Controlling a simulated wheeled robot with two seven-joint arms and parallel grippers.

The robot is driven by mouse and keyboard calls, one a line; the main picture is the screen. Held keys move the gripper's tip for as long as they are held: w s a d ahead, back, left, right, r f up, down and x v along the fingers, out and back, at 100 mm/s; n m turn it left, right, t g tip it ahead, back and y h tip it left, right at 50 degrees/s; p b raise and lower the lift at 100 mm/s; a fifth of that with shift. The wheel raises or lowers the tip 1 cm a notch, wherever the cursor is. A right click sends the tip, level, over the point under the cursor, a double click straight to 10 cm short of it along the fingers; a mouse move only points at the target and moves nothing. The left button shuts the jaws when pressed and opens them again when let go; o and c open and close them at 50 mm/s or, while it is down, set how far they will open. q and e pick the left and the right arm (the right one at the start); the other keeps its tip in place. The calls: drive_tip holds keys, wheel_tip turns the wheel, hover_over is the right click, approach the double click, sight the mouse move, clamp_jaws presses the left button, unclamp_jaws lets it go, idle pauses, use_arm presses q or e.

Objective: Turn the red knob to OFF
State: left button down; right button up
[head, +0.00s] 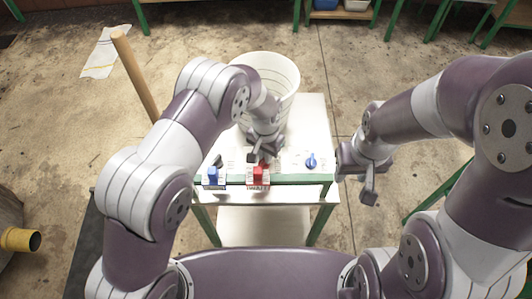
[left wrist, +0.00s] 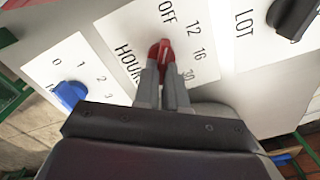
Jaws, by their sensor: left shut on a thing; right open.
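The red knob (left wrist: 161,50) sits on a white plate lettered OFF, 12, 16 and HOURS, in the left wrist view. Its white-marked end points up the picture, towards the OFF side; I cannot tell its exact setting. My left gripper (left wrist: 162,80) is shut on the red knob, one finger on each side of it. In the head view my left gripper (head: 258,154) is over the middle of the panel and hides most of this knob. My right gripper (head: 356,178) is open and empty, off the panel's right end.
A blue knob (left wrist: 70,95) and a black knob (left wrist: 295,15) flank the red one. A blue block (head: 213,174) and a red block (head: 260,174) are on the panel's front edge. A white bucket (head: 275,72) stands behind. A wooden pole (head: 135,75) rises at left.

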use_arm(q)
drive_tip(key=shift+n, duration=0.4)
drive_tip(key=c, duration=1.2)
unclamp_jaws()
wheel_tip(320, 180, up, 13)
drive_tip(key=shift+b, duration=0.3)
drive_tip(key=shift+f, duration=0.15)
